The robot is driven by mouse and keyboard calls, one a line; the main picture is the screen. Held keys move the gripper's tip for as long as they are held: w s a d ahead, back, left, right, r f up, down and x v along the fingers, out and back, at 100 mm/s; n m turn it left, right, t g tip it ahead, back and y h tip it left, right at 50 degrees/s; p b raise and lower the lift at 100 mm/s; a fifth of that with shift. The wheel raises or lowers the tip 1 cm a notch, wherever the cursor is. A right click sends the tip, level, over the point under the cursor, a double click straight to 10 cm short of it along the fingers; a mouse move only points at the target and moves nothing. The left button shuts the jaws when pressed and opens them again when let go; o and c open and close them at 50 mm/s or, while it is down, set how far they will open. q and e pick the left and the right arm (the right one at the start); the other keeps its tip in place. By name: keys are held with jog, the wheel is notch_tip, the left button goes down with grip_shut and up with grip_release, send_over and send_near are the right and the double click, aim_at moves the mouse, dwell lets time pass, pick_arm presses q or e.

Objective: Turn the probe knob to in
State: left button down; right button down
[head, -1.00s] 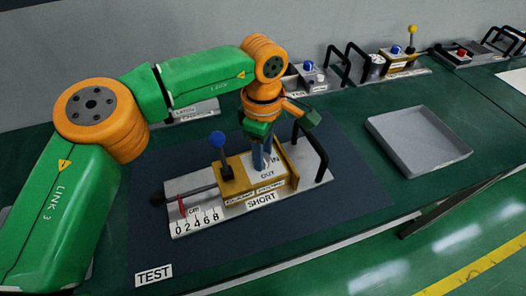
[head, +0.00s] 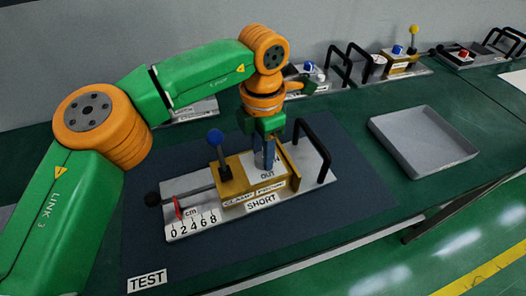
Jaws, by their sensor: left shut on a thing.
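The test unit stands on the dark mat (head: 340,215) marked TEST. It has a pale base plate (head: 310,183) labelled SHORT, a gold block (head: 232,184) and a white dial face (head: 282,179). OUT is readable on the face; the IN label is mostly covered. My left gripper (head: 264,165) points down over this face, shut on the probe knob, which its fingers hide. A blue-tipped lever (head: 215,137) stands upright left of the gripper. A red pointer (head: 178,208) sits near the 0 of the cm scale (head: 195,224). My right gripper is out of view.
A black arched handle (head: 318,148) rises just right of the gripper. A black ball-ended rod (head: 152,199) sticks out at the left. An empty grey tray (head: 424,141) lies to the right. Other units with knobs and handles (head: 398,64) line the back.

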pick_arm(q)
jog(key=n+b, duration=0.1)
jog(key=n, duration=0.5)
jog(key=shift+f, duration=0.1)
jog(key=shift+n, duration=0.3)
dwell(0.4)
jog(key=shift+c, duration=2.2)
grip_release()
notch_tip(320, 180, up, 7)
jog(key=shift+s+r+p, duration=0.1)
jog(key=shift+r+p, duration=0.05)
jog(key=shift+p, duration=0.3)
